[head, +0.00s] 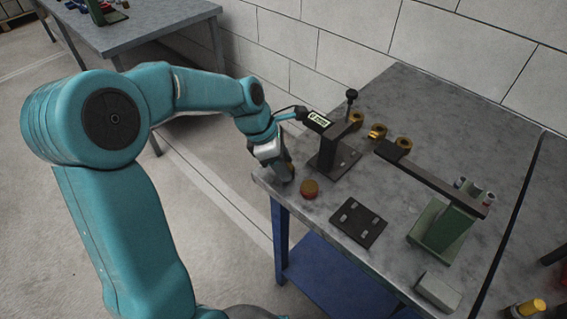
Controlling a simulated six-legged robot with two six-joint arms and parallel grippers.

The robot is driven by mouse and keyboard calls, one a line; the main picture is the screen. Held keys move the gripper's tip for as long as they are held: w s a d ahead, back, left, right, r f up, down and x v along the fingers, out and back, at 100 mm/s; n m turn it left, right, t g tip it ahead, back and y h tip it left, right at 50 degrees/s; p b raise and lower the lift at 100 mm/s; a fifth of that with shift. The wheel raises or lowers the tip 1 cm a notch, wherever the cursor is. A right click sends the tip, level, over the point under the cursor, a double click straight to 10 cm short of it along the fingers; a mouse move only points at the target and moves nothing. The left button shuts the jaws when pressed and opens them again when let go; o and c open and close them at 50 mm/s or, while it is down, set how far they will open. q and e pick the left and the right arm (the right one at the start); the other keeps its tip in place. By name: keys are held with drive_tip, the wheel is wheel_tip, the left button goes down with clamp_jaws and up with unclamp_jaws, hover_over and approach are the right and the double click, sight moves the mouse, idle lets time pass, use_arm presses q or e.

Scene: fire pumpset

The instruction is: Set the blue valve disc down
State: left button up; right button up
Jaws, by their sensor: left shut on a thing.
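My left gripper (279,172) points down at the near left corner of the grey workbench (400,165). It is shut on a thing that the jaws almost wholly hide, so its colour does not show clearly. I take it to be the blue valve disc; no blue disc shows elsewhere on the bench. The fingertips are low, close to the bench top; I cannot tell whether the held thing touches it. A red-orange round piece (309,189) lies just right of the gripper. My right gripper is not in view.
A dark stand with a small display (328,150) rises right behind the gripper. A dark flat plate (357,223) lies in front. Several brass rings (377,132) stand behind. A green stand (442,228) with a dark bar is at right, near a grey block (438,291).

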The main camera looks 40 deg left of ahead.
use_arm(q)
drive_tip(key=shift+r, duration=0.1)
drive_tip(key=o, duration=1.2)
drive_tip(key=shift+f, duration=0.2)
drive_tip(key=shift+r, duration=0.1)
drive_tip(key=shift+r, duration=0.3)
drive_tip(key=p+v, duration=0.1)
drive_tip(key=v, duration=1)
drive_tip(key=shift+s+a+r+p, duration=0.15)
drive_tip(key=shift+s+r+p, duration=0.05)
drive_tip(key=shift+r+p, duration=0.1)
drive_tip(key=shift+s+f, duration=0.1)
